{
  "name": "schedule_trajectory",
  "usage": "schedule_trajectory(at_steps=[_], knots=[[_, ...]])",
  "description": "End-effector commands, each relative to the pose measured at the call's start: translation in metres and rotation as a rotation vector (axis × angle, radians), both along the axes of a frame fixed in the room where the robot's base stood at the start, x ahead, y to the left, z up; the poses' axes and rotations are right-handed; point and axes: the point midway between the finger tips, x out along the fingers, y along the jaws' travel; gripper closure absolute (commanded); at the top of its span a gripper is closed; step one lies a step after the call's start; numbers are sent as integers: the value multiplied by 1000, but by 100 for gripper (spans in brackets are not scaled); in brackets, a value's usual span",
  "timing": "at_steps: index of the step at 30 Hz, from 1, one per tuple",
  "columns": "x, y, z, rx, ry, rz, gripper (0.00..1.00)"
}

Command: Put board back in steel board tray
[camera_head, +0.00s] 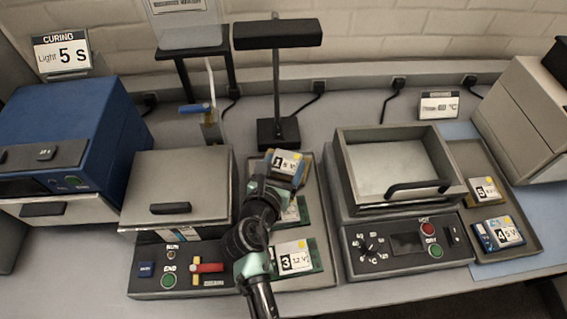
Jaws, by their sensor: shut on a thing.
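My gripper (277,182) is at the upper part of a grey tray (325,226), shut on the board marked 1, 5 V (286,161). This board has a white label, a yellow corner mark and blue edges, and it sits at the tray's far end, slightly tilted. I cannot tell whether it touches the tray. Below it in the tray are a board mostly hidden by my arm (291,212) and a green board marked 3, 12 V (296,259). A second grey tray (513,221) at the right holds a board marked 5 (483,188) and a blue board marked 4 (498,233).
A closed lidded box with a control panel (180,185) stands left of the near tray. An open box with a black handle (395,165) stands between the trays. A black lamp on a stand (278,34) rises behind my gripper. A blue curing box (65,135) is far left.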

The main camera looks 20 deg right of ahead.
Motion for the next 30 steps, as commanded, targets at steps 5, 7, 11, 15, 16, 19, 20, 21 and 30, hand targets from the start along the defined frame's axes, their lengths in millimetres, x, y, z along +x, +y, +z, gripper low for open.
schedule_trajectory(at_steps=[5,7,11,15,16,19,20,21,30], knots=[[0,0,-6,-1,-1,0,80],[0,0,-8,0,-1,1,80],[0,0,-9,0,-1,1,15],[0,0,-9,0,0,1,8],[0,0,-9,0,0,1,8],[0,0,-9,0,0,0,8],[0,0,-9,0,0,0,8],[0,0,-8,-1,-1,0,8],[-19,15,12,0,1,3,8]])
